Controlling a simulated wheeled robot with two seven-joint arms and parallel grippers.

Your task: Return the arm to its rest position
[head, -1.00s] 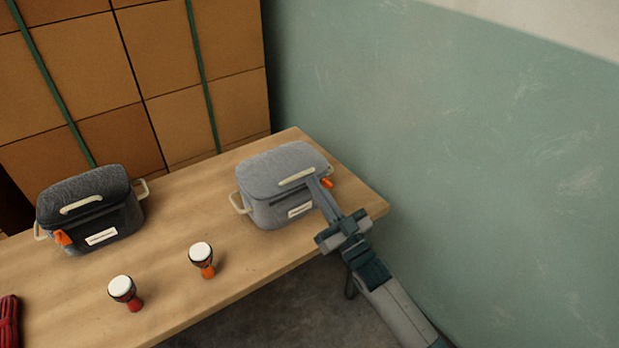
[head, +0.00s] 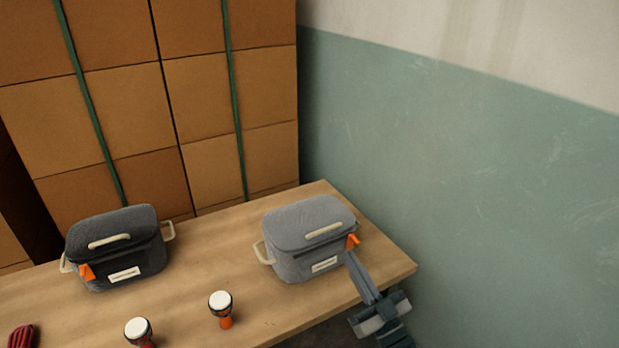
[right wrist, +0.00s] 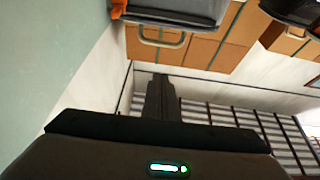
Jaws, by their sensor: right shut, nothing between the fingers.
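My right gripper (head: 352,262) is shut and empty, in front of the right end of the light grey bag in the head view. The fingers also show, together, in the right wrist view (right wrist: 160,82). The light grey bag (head: 300,235) is closed, with a cream handle and an orange tag, and shows at the top of the right wrist view (right wrist: 185,10). Two goblet drums with white heads stand on the table: one with an orange foot (head: 221,308) and one with a red foot (head: 139,332). My left gripper is not in view.
A dark grey bag (head: 118,250) stands at the left of the wooden table (head: 205,252). A red-and-black bundle (head: 22,337) lies at the lower left. Stacked cardboard boxes (head: 215,100) stand behind. A green and white wall (head: 470,170) is close on the right.

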